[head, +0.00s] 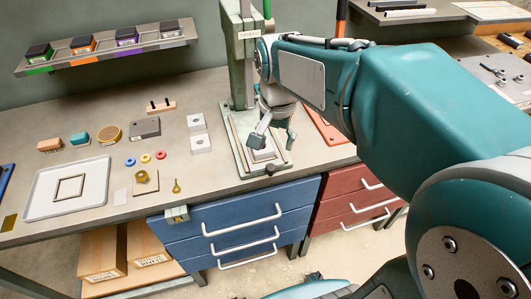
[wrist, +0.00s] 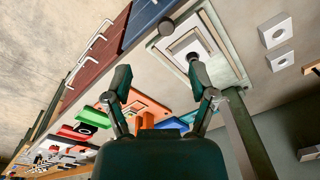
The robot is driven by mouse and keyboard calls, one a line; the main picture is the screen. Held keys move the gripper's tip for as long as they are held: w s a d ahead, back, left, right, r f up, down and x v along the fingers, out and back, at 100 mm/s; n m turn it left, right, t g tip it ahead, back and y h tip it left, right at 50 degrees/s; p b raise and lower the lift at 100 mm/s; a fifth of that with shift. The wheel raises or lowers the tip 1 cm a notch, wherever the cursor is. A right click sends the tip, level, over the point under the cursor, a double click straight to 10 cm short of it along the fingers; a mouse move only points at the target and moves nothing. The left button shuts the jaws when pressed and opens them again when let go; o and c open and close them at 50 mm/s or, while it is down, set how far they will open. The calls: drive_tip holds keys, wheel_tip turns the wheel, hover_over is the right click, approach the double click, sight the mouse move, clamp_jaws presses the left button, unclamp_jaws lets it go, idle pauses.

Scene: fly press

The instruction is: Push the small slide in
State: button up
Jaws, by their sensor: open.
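The small slide (head: 263,155) is a pale square-framed plate on the green base of the fly press, with a dark round knob (head: 270,170) at its front edge. In the wrist view the slide (wrist: 189,43) is at the upper right and its knob (wrist: 166,25) points toward the top. My gripper (head: 273,140) is open and empty, in front of the press column and over the slide in the head view. In the wrist view my gripper (wrist: 160,80) has its fingers spread, with the right fingertip close to the base. I cannot tell whether it touches. My gripper partly hides the slide.
The press column (head: 238,60) rises behind my gripper. Two pale square blocks (head: 200,144) stand left of the base, and an orange plate (head: 325,128) lies to its right. A blue drawer unit (head: 240,225) is below the bench edge. A tray (head: 68,190) lies far left.

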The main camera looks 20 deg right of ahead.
sight(270, 166)
drive_tip(key=shift+m+g, duration=0.4)
drive_tip(key=shift+m, duration=0.3)
drive_tip(key=f, duration=0.4)
drive_tip(key=w+f, duration=0.1)
drive_tip(key=f, duration=0.3)
drive_tip(key=w+f, duration=0.1)
drive_tip(key=f, duration=0.3)
drive_tip(key=shift+w, duration=0.25)
clamp_jaws()
